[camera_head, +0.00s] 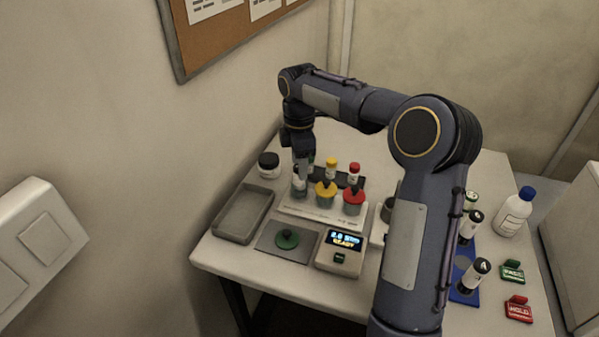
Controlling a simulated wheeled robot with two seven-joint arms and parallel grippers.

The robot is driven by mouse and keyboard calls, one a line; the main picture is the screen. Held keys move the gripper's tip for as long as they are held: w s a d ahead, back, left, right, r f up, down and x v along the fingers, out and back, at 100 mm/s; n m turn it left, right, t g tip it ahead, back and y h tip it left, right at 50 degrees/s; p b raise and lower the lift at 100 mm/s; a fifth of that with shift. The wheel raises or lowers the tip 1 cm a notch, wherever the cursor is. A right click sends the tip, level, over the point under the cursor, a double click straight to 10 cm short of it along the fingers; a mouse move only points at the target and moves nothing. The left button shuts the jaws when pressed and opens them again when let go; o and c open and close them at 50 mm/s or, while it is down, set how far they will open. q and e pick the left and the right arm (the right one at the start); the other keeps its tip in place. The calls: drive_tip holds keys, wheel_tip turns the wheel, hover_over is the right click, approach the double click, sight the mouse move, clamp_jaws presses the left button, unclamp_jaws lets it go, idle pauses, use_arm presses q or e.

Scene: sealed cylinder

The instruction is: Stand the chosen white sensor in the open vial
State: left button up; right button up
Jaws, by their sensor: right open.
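My right gripper (300,172) points down at the left end of a pale stand (318,215) on the table. It is open. Just below its fingers is a small clear vial (299,191) with something whitish at its top. The fingers partly cover this, and I cannot tell whether the white sensor stands in the vial or touches the fingers. To its right on the stand are a yellow-topped vial (325,192) and a red-topped vial (354,198). Behind them a yellow-capped piece (331,168) and a red-capped piece (353,173) stand at a dark rack. My left gripper is out of view.
A grey tray (243,213) and a dark-lidded jar (269,165) lie left.

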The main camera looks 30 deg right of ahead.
wheel_tip(320, 180, up, 8)
drive_tip(key=shift+f+p, duration=0.1)
drive_tip(key=shift+p, duration=0.2)
drive_tip(key=shift+s+a+r, duration=0.1)
drive_tip(key=shift+s+r, duration=0.15)
drive_tip(key=s+a+r+m+t+y, duration=0.1)
drive_tip(key=s+a+m, duration=0.15)
drive_tip(key=s, duration=0.45)
drive_tip(key=s+a+r+m+t, duration=0.1)
drive_tip(key=s+a+m+t, duration=0.1)
drive_tip(key=s+m, duration=0.3)
drive_tip(key=s+a+f+m+t+y, duration=0.1)
drive_tip(key=s+a+f+m, duration=0.2)
drive_tip(key=s, duration=0.5)
drive_tip(key=s+a+f+m+t+y, duration=0.1)
drive_tip(key=s+a+f+m, duration=0.3)
drive_tip(key=s+f+m, duration=0.2)
drive_tip(key=s+f, duration=0.1)
drive_tip(key=s, duration=0.1)
drive_tip(key=shift+s+t+y, duration=0.3)
drive_tip(key=shift+y, duration=0.1)
